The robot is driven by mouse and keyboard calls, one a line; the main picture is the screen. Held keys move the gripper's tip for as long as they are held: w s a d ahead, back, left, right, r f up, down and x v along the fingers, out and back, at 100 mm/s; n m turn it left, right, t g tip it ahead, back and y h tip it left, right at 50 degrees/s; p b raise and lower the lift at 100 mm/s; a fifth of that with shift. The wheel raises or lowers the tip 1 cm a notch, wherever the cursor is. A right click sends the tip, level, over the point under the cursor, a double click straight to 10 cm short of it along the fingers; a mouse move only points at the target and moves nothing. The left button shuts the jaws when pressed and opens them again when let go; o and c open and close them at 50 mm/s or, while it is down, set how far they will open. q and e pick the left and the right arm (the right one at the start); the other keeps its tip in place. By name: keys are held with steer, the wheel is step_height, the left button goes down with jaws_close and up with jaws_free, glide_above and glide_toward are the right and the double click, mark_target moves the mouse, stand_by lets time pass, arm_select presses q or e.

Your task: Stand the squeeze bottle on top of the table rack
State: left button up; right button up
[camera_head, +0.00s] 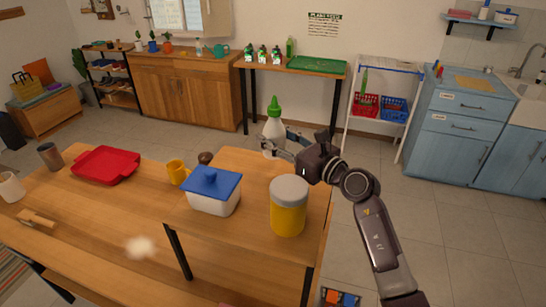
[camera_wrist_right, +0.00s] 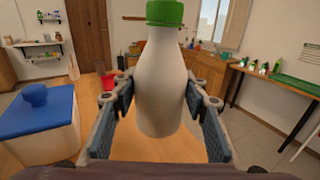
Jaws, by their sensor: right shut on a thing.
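The squeeze bottle (camera_head: 274,128) is white with a green nozzle cap and is upright. My right gripper (camera_head: 277,145) is shut around its body; the wrist view also shows the bottle (camera_wrist_right: 160,85) between both finger pads (camera_wrist_right: 160,110). The table rack (camera_head: 252,215) is a raised wooden top on black legs at the right end of the table. The bottle's base is at the rack's far edge in the head view; I cannot tell whether it touches the top. My left gripper is not in view.
On the rack stand a white box with a blue lid (camera_head: 214,190) and a yellow jar with a grey lid (camera_head: 289,205). A yellow mug (camera_head: 178,172) and red tray (camera_head: 106,165) are on the lower table. The rack's far part looks bare.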

mark_target(274, 156)
step_height(274, 156, down, 3)
steer(key=shift+r, duration=0.1)
step_height(274, 156, down, 4)
steer(key=shift+r, duration=0.2)
steer(key=shift+f, duration=0.2)
steer(key=shift+d, duration=0.1)
steer(key=shift+f+b, duration=0.1)
steer(key=shift+b, duration=0.25)
steer(key=o, duration=1.3)
steer(key=shift+f, duration=0.1)
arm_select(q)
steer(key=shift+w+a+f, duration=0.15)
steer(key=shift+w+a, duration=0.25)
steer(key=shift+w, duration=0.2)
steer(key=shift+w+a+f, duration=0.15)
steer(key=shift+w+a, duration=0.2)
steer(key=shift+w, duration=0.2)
